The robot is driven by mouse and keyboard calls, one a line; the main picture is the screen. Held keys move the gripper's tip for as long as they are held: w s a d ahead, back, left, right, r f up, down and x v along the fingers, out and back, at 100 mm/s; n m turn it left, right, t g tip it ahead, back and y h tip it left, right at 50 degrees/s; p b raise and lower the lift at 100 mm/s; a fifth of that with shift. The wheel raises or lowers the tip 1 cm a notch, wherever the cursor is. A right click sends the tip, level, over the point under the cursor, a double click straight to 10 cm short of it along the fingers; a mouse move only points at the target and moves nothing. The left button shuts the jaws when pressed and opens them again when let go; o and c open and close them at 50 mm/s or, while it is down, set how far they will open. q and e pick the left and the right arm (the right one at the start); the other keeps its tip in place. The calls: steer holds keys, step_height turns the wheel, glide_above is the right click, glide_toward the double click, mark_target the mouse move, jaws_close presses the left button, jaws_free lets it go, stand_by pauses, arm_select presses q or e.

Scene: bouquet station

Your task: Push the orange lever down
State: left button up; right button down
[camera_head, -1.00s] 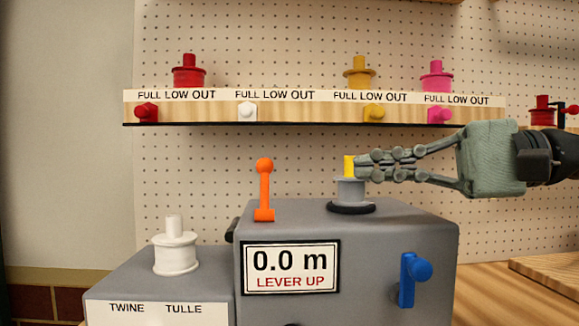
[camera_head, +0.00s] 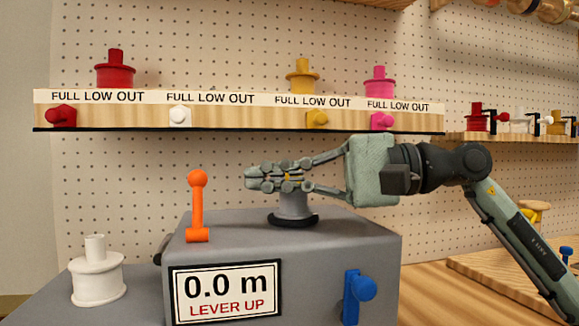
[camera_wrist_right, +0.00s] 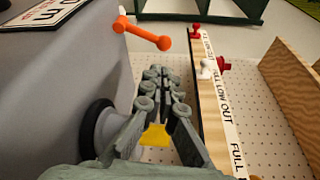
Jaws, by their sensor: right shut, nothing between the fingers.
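The orange lever (camera_head: 197,205) stands upright on the top left of the grey machine (camera_head: 330,237), with a round knob at its top. The machine's display (camera_head: 225,293) reads "0.0 m" and "LEVER UP". My right gripper (camera_head: 250,178) is shut and empty, in front of the grey spindle (camera_head: 295,207) and to the right of the lever, apart from it. In the right wrist view the lever (camera_wrist_right: 143,33) lies beyond the closed fingertips (camera_wrist_right: 160,72), with a gap between. A yellow piece (camera_wrist_right: 155,135) shows beneath the fingers. My left gripper is not in view.
A white spool (camera_head: 97,272) sits left of the machine. A blue lever (camera_head: 357,290) projects from its front right. A shelf (camera_head: 240,116) with red, yellow and pink spools runs behind and above. The space between my fingertips and the orange lever is clear.

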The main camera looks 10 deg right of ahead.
mark_target(198, 199)
steer(key=p+x, duration=0.1)
steer(key=x, duration=0.3)
steer(key=shift+w+a, duration=0.1)
steer(key=shift+a, duration=0.3)
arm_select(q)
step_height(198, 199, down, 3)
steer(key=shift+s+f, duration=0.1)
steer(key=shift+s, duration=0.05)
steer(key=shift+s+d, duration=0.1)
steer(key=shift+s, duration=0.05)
arm_select(e)
steer(key=shift+w, duration=0.1)
